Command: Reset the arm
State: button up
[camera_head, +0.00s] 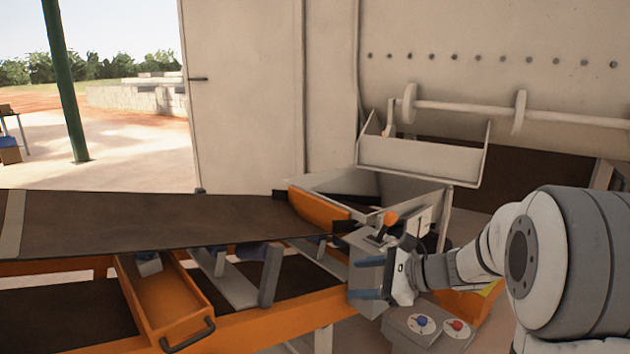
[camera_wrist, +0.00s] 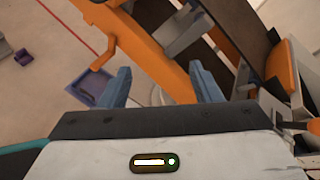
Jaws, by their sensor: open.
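My gripper (camera_head: 357,278) is open, with its two blue fingers pointing left in the head view, in front of a grey box below the orange-knobbed lever (camera_head: 389,220). In the wrist view my gripper (camera_wrist: 160,68) has its fingers well apart with nothing between them. An orange frame beam (camera_wrist: 150,55) runs beyond the fingers. I cannot tell from the head view whether the gripper touches the grey box. My arm reaches in from the right.
A dark conveyor belt (camera_head: 150,220) runs at left, with a pulled-out orange drawer (camera_head: 165,290) below. A metal hopper (camera_head: 345,186) stands behind the lever. A control box (camera_head: 425,332) with blue and red knobs sits below my gripper. A purple tray (camera_wrist: 78,92) lies low in the wrist view.

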jog(key=s+a+r+n+g+h+p, duration=0.2)
jog(key=s+n+g+h+p, duration=0.15)
jog(key=s+n, duration=0.7)
jog(key=s+d+r+n+h+p, duration=0.1)
jog(key=s+d+n+h, duration=0.2)
jog(key=s, duration=0.3)
jog(key=s+d+r+n+h+p, duration=0.1)
jog(key=s+d+n+h+p, duration=0.1)
jog(key=s+n+h, duration=0.3)
jog(key=shift+s+d, duration=0.85)
jog(key=shift+s, duration=0.45)
